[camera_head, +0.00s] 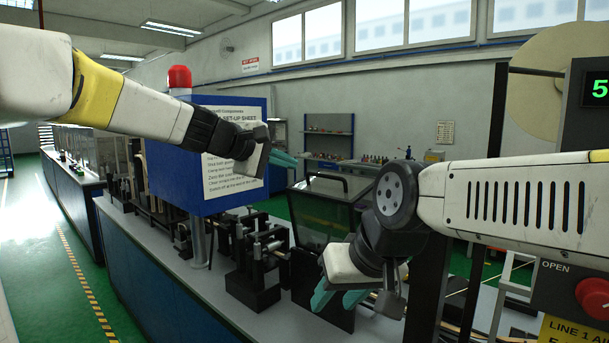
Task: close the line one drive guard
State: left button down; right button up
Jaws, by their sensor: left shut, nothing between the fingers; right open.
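A dark-framed clear guard (325,212) with a black handle (328,178) on its top edge stands above the bench in the middle of the view. Its panel looks raised and tilted, and its lower right part is hidden behind my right gripper and arm. My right gripper (338,299) is open and empty, pointing down in front of the guard's lower part. Neither gripper visibly holds the guard.
A blue box with a set-up sheet (233,182) and red beacon (179,77) stands left. Black fixtures (255,270) line the grey bench (150,238).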

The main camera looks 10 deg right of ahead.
aim_at(325, 176)
pick_arm(q)
jog(key=x, duration=1.2)
jog(key=shift+d, duration=0.2)
jog(key=shift+d, duration=0.15)
